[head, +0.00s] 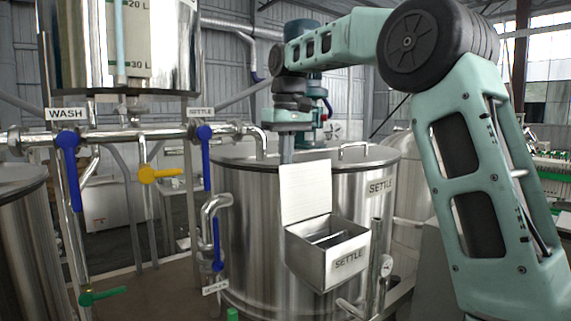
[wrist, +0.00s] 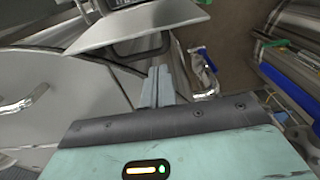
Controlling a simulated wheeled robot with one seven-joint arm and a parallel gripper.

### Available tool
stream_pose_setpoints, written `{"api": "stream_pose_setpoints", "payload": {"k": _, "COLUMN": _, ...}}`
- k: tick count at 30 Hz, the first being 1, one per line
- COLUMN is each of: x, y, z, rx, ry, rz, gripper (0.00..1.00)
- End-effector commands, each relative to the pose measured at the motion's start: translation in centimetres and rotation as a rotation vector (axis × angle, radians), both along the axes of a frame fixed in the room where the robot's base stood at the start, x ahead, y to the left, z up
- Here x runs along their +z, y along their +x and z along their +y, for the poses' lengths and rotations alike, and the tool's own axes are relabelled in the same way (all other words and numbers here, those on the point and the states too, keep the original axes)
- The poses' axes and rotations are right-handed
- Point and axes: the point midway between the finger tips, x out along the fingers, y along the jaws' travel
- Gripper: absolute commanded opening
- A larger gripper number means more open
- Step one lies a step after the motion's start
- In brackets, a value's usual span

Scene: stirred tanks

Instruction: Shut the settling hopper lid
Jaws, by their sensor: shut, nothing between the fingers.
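The settling hopper (head: 327,262) is a steel box labelled SETTLE on the front of the SETTLE tank (head: 255,225). Its lid (head: 305,192) is a pale flat panel standing upright at the hopper's back edge, so the hopper is open at the top. My gripper (head: 287,157) is shut and empty, pointing down just behind the lid's top edge; the lid hides the lowest part of its fingers. In the wrist view the closed fingers (wrist: 157,85) are close to a pale panel (wrist: 140,27), which looks like the lid. I cannot tell whether they touch it.
The tank top has a loop handle (head: 354,147), also in the wrist view (wrist: 25,98). Pipes with blue valve levers (head: 204,158), a yellow lever (head: 160,174) and a green lever (head: 102,295) stand left. A vertical pipe with a gauge (head: 386,266) is right of the hopper.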

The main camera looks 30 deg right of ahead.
Motion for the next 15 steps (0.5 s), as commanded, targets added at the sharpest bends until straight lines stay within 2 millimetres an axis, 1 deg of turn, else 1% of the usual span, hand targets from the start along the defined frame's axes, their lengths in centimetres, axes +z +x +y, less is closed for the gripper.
{"api": "stream_pose_setpoints", "payload": {"k": 3, "x": -1.3, "y": 0.1, "z": 0.0, "rx": -0.001, "ry": 0.000, "rz": 0.002, "gripper": 0.00}}
{"api": "stream_pose_setpoints", "payload": {"k": 6, "x": -2.1, "y": 0.1, "z": 0.0, "rx": -0.001, "ry": 0.000, "rz": 0.001, "gripper": 0.00}}
{"api": "stream_pose_setpoints", "payload": {"k": 9, "x": -2.4, "y": 0.1, "z": 0.0, "rx": -0.001, "ry": 0.000, "rz": -0.001, "gripper": 0.00}}
{"api": "stream_pose_setpoints", "payload": {"k": 15, "x": -2.5, "y": 0.2, "z": 0.0, "rx": 0.000, "ry": 0.000, "rz": -0.001, "gripper": 0.00}}
